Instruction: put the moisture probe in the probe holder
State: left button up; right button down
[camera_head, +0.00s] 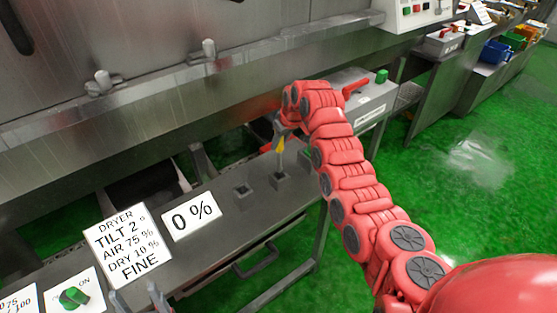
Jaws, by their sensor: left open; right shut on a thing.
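The moisture probe (280,145) shows a yellow upper part and a thin shaft pointing down. My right gripper (281,131) is shut on its top and holds it roughly upright. The shaft is directly over a small dark square socket (280,181) on the steel bench, which looks like the probe holder. I cannot tell whether the tip is inside it or just above. A similar square socket (242,191) sits to its left. My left gripper (136,297) is open and empty at the bottom edge, with only its fingertips showing.
A box with a red lever and green button (381,76) stands beyond my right arm. Green floor lies to the right.

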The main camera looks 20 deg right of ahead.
aim_at(282, 151)
notch_tip(282, 151, down, 6)
jog(key=shift+w+p, duration=0.1)
jog(key=shift+p, duration=0.95)
jog(key=shift+f, duration=0.4)
jog(key=c, duration=0.6)
grip_release()
jog(key=shift+r+b, duration=0.35)
jog(key=shift+r, duration=0.2)
jog(key=b+v, duration=0.3)
jog(key=v, duration=0.8)
jog(key=shift+b, duration=0.4)
